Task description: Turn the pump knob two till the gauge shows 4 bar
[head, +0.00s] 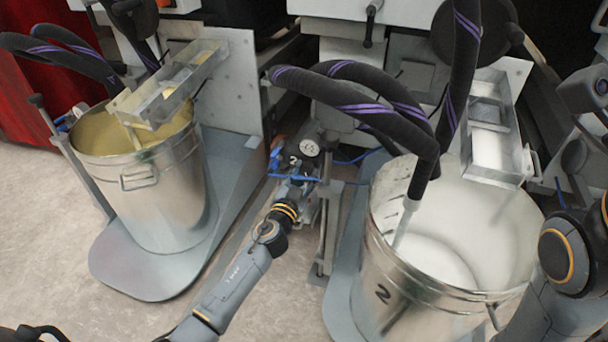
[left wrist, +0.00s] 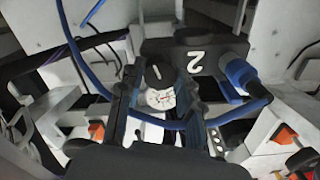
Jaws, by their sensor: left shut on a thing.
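The pump with a white "2" on its dark body stands between the two machines in the head view (head: 293,160); its "2" also shows large in the left wrist view (left wrist: 195,61). My right gripper is not clearly in view.
A steel bucket of white liquid (head: 385,285), marked 2, stands to the right. A bucket of yellowish liquid (head: 165,215) stands to the left. Black hoses (head: 375,110) with purple stripes hang above the right bucket. A blue cable (left wrist: 85,65) runs near the left gripper.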

